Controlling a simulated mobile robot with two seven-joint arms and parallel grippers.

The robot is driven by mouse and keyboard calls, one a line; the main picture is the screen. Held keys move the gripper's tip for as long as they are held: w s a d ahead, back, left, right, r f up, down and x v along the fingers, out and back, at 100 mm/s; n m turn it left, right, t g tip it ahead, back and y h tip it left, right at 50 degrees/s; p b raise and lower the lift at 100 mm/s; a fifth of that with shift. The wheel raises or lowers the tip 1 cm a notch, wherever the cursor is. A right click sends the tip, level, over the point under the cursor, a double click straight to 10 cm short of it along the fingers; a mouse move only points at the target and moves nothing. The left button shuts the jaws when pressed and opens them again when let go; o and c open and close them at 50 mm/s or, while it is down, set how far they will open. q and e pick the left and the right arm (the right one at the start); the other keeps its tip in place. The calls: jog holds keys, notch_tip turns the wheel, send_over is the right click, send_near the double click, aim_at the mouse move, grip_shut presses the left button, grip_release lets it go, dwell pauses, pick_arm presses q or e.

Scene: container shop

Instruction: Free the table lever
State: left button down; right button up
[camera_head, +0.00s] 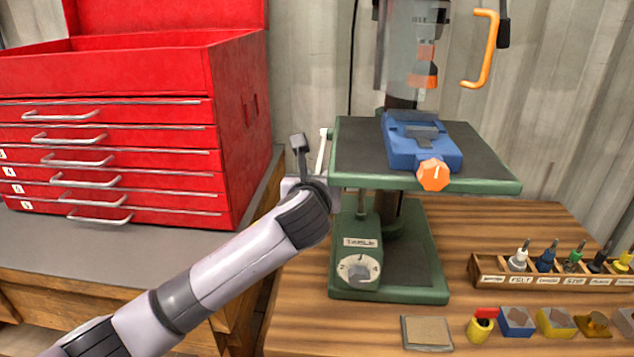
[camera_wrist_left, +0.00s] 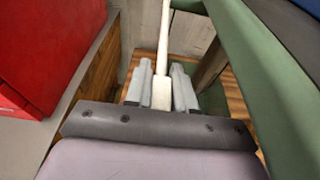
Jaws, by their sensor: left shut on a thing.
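The table lever (camera_head: 321,152) is a thin pale bar at the left edge of the drill press's green table (camera_head: 355,150). In the left wrist view the lever (camera_wrist_left: 164,40) runs down between the two grey fingers. My left gripper (camera_wrist_left: 162,75) is shut on it. In the head view my own wrist hides the fingers and the lever's lower part. The press base carries a dial (camera_head: 358,270) under a label reading TABLE. My right gripper is in neither view.
A blue vise (camera_head: 420,150) with an orange knob sits on the press table. A red tool chest (camera_head: 110,140) stands left. A rack of bits (camera_head: 490,273) and several small blocks line the bench's right front. An orange handle (camera_head: 484,50) hangs upper right.

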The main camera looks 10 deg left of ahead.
pick_arm(q)
jog(key=c, duration=1)
grip_release()
jog(key=shift+c, duration=0.2)
jog(key=v, duration=0.7)
jog(key=shift+b, duration=0.3)
jog(key=shift+s, duration=0.1)
